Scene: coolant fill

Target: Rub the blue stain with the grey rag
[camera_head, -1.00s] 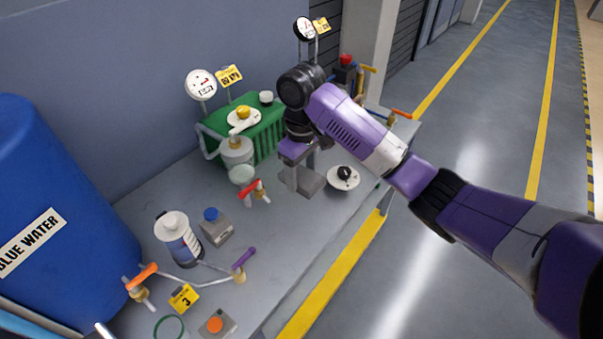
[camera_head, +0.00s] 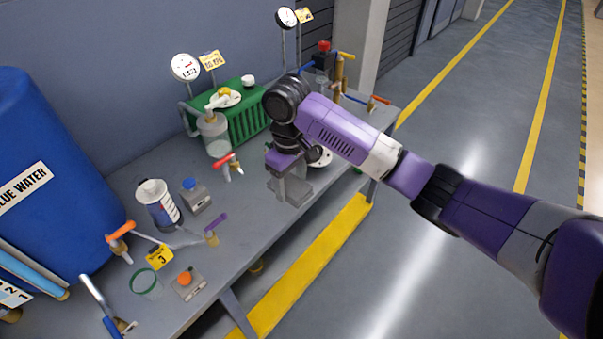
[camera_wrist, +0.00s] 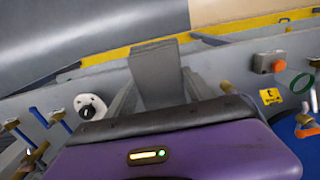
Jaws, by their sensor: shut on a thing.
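The grey rag (camera_head: 298,192) is a folded, block-like grey piece held between the fingers of my gripper (camera_head: 287,187). In the wrist view, the rag (camera_wrist: 155,72) stands out between the two fingers of my gripper (camera_wrist: 160,92), which is shut on it. My gripper points down over the right part of the grey workbench (camera_head: 232,255), close to its front edge. I cannot tell whether the rag touches the bench top. I see no blue stain in either view; my arm and gripper hide part of the bench.
A large blue water barrel (camera_head: 55,190) stands at left. A white bottle (camera_head: 160,206), a red-handled valve (camera_head: 228,164) and a green radiator (camera_head: 245,120) stand on the bench. A white disc with a black knob (camera_head: 322,158) is partly hidden behind my gripper. The floor at right is clear.

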